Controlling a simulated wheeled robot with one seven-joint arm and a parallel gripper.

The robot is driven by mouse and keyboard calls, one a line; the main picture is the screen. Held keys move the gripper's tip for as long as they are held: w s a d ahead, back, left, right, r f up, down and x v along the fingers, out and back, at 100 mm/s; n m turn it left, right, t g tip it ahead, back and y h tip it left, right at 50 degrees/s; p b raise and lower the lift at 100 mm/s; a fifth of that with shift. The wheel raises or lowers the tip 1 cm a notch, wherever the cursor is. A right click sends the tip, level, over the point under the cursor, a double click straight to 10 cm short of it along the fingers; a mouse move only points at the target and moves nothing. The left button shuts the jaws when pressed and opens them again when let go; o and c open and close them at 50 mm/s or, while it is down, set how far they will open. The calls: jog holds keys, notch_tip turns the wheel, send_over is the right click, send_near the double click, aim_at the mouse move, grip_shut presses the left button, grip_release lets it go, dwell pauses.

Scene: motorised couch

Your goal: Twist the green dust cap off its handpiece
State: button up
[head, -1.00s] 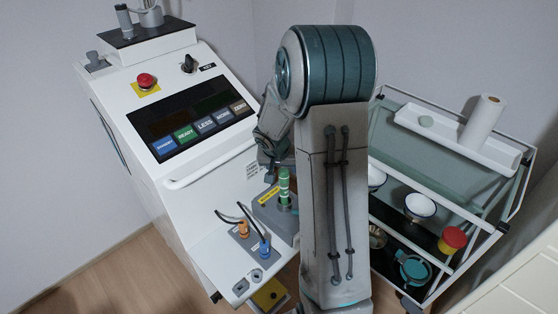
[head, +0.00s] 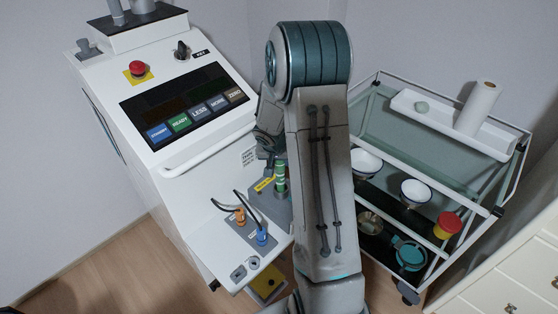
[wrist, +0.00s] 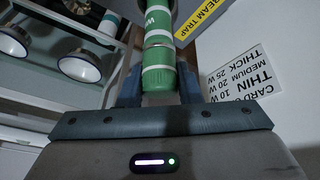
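The green dust cap (wrist: 159,78) is the green end piece nearest my gripper in the wrist view. A metal ring separates it from the green and white handpiece (wrist: 158,20) behind it. In the head view the handpiece (head: 281,178) stands upright in a grey holder on the console's shelf. My gripper (wrist: 160,88) has one finger on each side of the cap in the wrist view, with little or no gap showing. Contact with the cap cannot be made out. In the head view my gripper is mostly hidden behind my arm, beside the handpiece's upper end.
A yellow beam trap label (wrist: 200,18) lies beside the handpiece. Orange (head: 239,216) and blue (head: 262,237) cabled plugs stand on the shelf. The white console (head: 190,140) is left. A trolley (head: 440,130) with bowls stands close on the right.

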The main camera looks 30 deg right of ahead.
jog(key=shift+r+n+t+y+p, duration=0.1)
jog(key=shift+n+t+y+p, duration=0.2)
jog(key=shift+n+y+p, duration=0.75)
jog(key=shift+c, duration=0.2)
dwell(0.4)
jog(key=shift+o, duration=0.2)
jog(key=shift+n+y+p, duration=0.55)
jog(key=shift+n+p, duration=1.2)
jog(key=shift+p, duration=2.05)
jog(key=shift+r, duration=0.15)
jog(key=shift+w+r+p, duration=0.1)
jog(key=shift+r+p, duration=0.35)
jog(key=shift+p, duration=0.3)
jog(key=shift+r+p, duration=0.35)
jog(key=shift+w+d+r+p, duration=0.1)
jog(key=shift+w+r+p, duration=0.1)
jog(key=shift+r+p, duration=0.55)
